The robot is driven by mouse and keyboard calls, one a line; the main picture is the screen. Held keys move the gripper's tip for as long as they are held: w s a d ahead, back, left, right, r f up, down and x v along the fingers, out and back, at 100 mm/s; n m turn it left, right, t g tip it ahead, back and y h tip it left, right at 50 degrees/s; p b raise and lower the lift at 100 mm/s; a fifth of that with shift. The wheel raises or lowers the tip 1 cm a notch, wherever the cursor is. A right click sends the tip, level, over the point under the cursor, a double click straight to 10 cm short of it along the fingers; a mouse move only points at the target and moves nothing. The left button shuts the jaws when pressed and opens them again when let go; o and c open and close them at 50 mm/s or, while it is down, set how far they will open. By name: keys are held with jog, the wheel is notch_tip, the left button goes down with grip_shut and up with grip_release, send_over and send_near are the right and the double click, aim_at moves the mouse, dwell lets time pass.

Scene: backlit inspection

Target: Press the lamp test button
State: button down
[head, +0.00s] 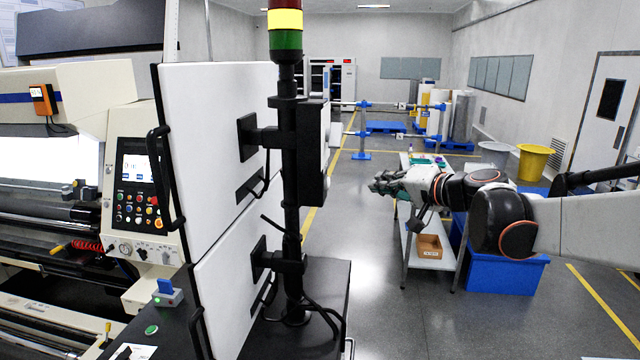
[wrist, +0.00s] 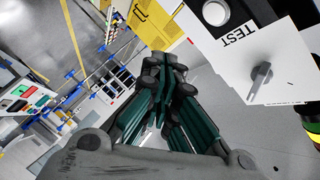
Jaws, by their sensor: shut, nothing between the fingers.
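In the wrist view, a white panel (wrist: 255,60) at the upper right carries a round white button (wrist: 215,12) with the word TEST below it. A grey rotary knob (wrist: 261,76) sits on the same panel. My gripper (wrist: 166,62) is shut and empty, its dark and green fingers to the left of the button and apart from the panel. In the head view, my gripper (head: 380,186) is right of the black pole, in the open aisle. The stacked signal lamp (head: 285,25) tops the pole, its yellow section bright. The button's face is not visible in the head view.
A grey cart (head: 436,240) with a cardboard bin (head: 430,247) and a blue crate (head: 505,272) are below my arm. The floor between pole and cart is clear.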

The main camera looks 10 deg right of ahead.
jog(key=w+a, duration=0.2)
jog(key=a, duration=0.5)
jog(key=shift+w+a, duration=0.15)
jog(key=shift+w, duration=0.05)
jog(key=shift+a, duration=0.1)
dwell(1.2)
jog(key=shift+w+a, duration=0.1)
jog(key=shift+a, duration=0.2)
jog(key=shift+w+a, duration=0.1)
jog(key=shift+a, duration=0.25)
dwell(0.7)
jog(key=shift+d, duration=0.15)
jog(key=shift+s+d, duration=0.25)
jog(key=shift+d, duration=0.35)
jog(key=d, duration=0.1)
jog(key=s+d, duration=0.1)
jog(key=d, duration=0.2)
jog(key=shift+s+d, duration=0.25)
jog(key=shift+d, duration=0.15)
dwell(0.3)
